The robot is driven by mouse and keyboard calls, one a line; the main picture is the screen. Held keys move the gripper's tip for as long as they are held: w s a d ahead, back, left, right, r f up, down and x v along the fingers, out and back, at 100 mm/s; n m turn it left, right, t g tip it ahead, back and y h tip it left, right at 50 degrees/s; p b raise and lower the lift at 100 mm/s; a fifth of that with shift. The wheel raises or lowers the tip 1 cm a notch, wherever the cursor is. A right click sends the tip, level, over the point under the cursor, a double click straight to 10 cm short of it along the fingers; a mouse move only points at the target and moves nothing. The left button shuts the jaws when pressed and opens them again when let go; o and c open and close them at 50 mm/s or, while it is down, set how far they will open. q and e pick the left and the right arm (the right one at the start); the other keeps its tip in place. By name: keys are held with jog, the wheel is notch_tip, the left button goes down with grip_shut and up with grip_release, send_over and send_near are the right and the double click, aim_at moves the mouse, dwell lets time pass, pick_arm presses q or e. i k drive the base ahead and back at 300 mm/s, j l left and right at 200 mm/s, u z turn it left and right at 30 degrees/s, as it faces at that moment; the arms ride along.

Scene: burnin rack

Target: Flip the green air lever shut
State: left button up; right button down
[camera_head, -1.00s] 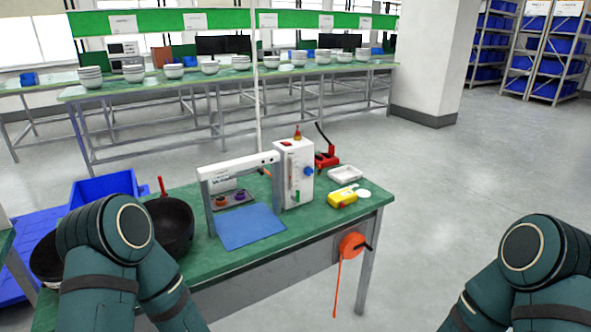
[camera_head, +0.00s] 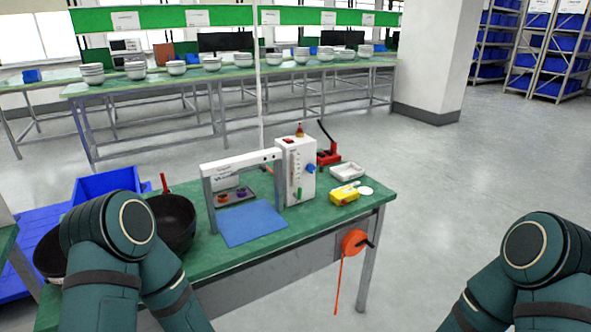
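A small green lever (camera_head: 299,194) shows low on the front of a white upright box (camera_head: 283,172). It looks roughly upright, but it is too small to tell its exact setting. The box also has a blue knob (camera_head: 310,168) on its right side and a red-topped fitting (camera_head: 299,130) on top. It stands on the green-topped bench (camera_head: 224,262), beside a white and grey frame (camera_head: 240,163). Both my arms show at the lower left and lower right, short of the box. Neither gripper is in view.
A blue mat (camera_head: 252,224) lies before the frame. A dark bowl (camera_head: 176,224) is at the left. A yellow device (camera_head: 344,196), a white tray (camera_head: 345,171) and a red lever tool (camera_head: 328,154) are right of the box. An orange reel (camera_head: 354,241) hangs on the bench's front edge.

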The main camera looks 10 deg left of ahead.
aim_at(297, 197)
jog(key=i+l+u, duration=0.6)
jog(key=i+l, duration=0.3)
